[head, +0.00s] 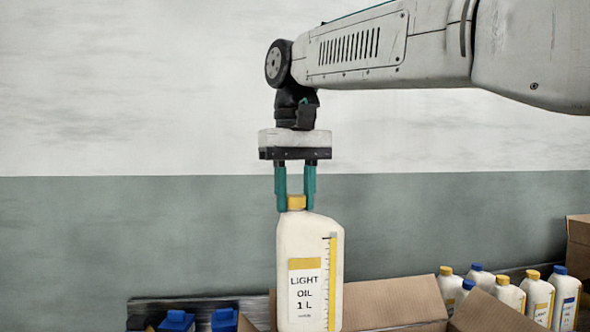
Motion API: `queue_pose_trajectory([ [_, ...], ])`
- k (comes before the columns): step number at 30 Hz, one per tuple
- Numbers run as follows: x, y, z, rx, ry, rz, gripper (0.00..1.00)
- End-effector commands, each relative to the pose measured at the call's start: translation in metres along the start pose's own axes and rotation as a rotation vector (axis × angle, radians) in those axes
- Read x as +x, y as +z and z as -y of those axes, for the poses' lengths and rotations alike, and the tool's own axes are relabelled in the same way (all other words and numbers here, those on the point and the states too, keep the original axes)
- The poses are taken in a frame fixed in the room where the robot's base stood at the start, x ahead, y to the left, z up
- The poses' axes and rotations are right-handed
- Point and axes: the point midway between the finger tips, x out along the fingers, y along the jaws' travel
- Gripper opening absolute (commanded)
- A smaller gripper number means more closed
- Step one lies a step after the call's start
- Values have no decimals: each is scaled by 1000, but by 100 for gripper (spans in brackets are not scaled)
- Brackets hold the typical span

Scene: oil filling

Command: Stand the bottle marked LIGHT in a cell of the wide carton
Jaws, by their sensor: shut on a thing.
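My gripper (296,203) is shut on the yellow cap of a cream bottle (312,255) labelled LIGHT OIL 1 L. The bottle hangs upright below the two teal fingers, with a yellow scale strip down its right side. Its bottom is at or past the lower picture edge. An open cardboard carton (395,303) shows at the bottom, behind and to the right of the bottle, with only its raised flaps in view. Its cells are out of view, and I cannot tell whether it is the wide one.
Several cream bottles with yellow or blue caps (537,297) stand at the lower right. Another cardboard box (578,245) is at the right edge. Blue-topped items (176,320) show at the lower left. The space beside the held bottle, against the wall, is clear.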

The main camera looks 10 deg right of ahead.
Motion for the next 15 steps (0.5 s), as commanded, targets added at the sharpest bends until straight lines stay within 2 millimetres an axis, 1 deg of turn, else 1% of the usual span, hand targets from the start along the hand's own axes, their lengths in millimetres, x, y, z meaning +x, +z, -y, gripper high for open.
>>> queue_pose_trajectory([
  [2,12,0,0,0,0,1,0],
  [3,10,0,0,0,0,-2,0],
  [11,9,0,0,0,0,-2,0],
  [15,21,2,0,-1,0,-1,0],
])
